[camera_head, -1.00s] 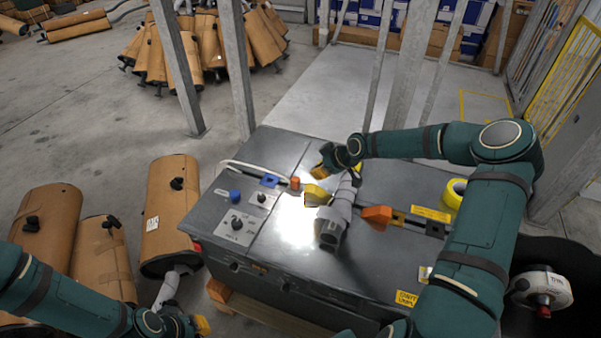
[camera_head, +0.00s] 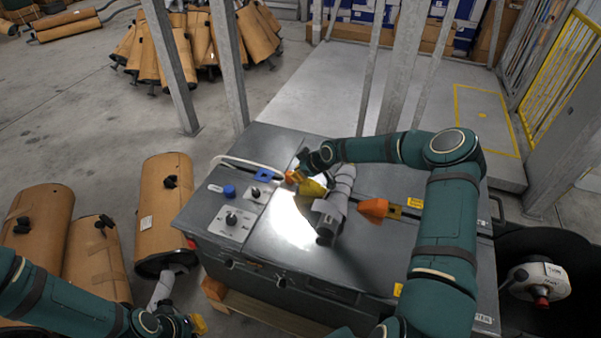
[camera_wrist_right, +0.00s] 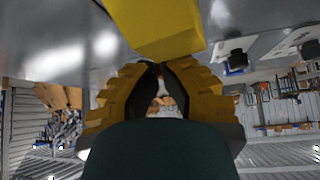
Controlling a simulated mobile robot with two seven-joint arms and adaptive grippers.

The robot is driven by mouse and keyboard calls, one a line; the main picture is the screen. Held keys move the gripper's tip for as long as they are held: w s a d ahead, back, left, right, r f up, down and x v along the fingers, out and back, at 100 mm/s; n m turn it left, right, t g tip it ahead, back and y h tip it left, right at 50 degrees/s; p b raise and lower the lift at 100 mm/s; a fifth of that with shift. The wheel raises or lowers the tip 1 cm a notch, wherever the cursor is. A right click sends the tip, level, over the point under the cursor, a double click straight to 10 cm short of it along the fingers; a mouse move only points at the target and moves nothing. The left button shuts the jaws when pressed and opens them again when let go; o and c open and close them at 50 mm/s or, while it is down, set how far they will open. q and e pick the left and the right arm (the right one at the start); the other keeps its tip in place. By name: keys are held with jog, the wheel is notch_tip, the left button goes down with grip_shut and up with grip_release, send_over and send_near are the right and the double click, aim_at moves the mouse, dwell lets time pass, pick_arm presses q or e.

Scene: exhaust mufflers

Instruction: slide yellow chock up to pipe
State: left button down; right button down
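The yellow chock (camera_head: 313,188) lies on the grey bench top, just left of the grey pipe (camera_head: 338,196). From the head view I cannot tell whether chock and pipe touch. My right gripper (camera_head: 298,177) is low over the bench at the chock's far left side, on the side away from the pipe. In the right wrist view its yellow fingers (camera_wrist_right: 160,72) converge and look shut with nothing between them, and the chock (camera_wrist_right: 155,25) fills the top centre close by. My left gripper (camera_head: 199,324) is low at the bottom left, off the bench; its fingers are unclear.
An orange block (camera_head: 373,210) sits right of the pipe. Brown mufflers (camera_head: 164,215) stand left of the bench. Metal posts (camera_head: 402,80) rise behind it.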

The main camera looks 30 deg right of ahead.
aim_at(307, 179)
jog(key=s+d, duration=0.1)
jog(key=s, duration=0.2)
jog(key=shift+d, duration=0.4)
pick_arm(q)
jog(key=shift+r, duration=0.2)
pick_arm(e)
jog(key=shift+w, duration=0.1)
pick_arm(q)
jog(key=shift+p, duration=0.3)
pick_arm(e)
jog(key=shift+r, duration=0.1)
